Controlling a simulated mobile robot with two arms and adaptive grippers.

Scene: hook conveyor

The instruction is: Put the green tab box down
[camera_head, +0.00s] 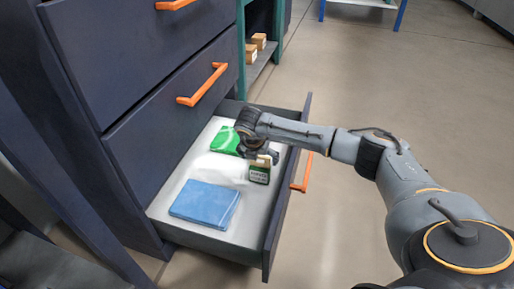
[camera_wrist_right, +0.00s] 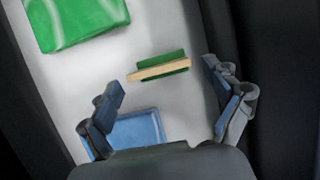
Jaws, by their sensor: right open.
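The green tab box (camera_head: 259,175) is small and dark green with a pale label and a tan tab on top. It stands in the open drawer (camera_head: 160,206), near the drawer's front wall. In the right wrist view, the tan tab and green box (camera_wrist_right: 163,67) show from above, ahead of and between the fingers. My right gripper (camera_head: 262,154) is open, with its fingers apart (camera_wrist_right: 165,78) and nothing held between them. It is just above the box in the head view; whether a finger touches it is unclear. My left gripper is not in view.
A green packet (camera_head: 227,141) lies behind in the drawer, and a blue flat item (camera_head: 205,204) lies near its left end. A whitish bag (camera_head: 219,169) lies between them. The drawer front has an orange handle (camera_head: 301,173). Small boxes (camera_head: 259,41) sit on a shelf beyond.

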